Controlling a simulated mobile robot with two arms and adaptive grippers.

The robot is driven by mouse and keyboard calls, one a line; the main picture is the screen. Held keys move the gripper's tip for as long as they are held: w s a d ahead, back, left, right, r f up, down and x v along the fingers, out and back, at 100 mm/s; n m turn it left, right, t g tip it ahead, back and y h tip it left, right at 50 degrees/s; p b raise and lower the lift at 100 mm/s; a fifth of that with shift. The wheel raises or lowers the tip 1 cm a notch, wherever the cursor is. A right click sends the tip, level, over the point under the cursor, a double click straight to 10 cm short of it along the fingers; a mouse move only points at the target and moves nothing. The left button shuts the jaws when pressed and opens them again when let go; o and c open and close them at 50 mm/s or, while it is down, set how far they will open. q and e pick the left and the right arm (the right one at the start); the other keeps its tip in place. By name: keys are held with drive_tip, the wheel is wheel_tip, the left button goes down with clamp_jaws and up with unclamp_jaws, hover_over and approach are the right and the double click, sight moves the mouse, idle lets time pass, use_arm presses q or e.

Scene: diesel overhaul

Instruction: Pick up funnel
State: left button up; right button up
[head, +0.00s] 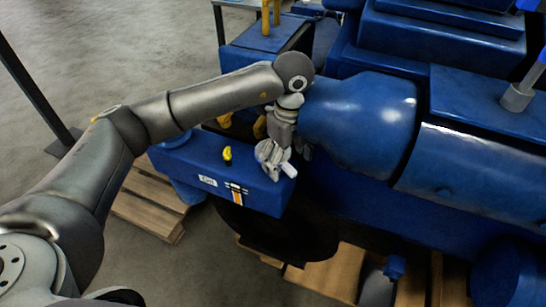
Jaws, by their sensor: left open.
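My left gripper (285,163) is open and points down, above the right end of a blue box-shaped part (205,172) on the engine's near side. I see nothing held in it. I cannot make out a funnel for certain. My right gripper is not in view.
The large blue engine (358,112) fills the right side, close to my left wrist. A grey cylinder with a blue rod (517,97) is at far right. Wooden pallets (148,203) lie below. A dark post (35,95) stands at left. The concrete floor (130,60) is open at back left.

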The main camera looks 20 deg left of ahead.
sight(287, 165)
use_arm(q)
drive_tip(key=shift+f+p, duration=0.45)
drive_tip(key=shift+f, duration=1.1)
drive_tip(key=c, duration=1.5)
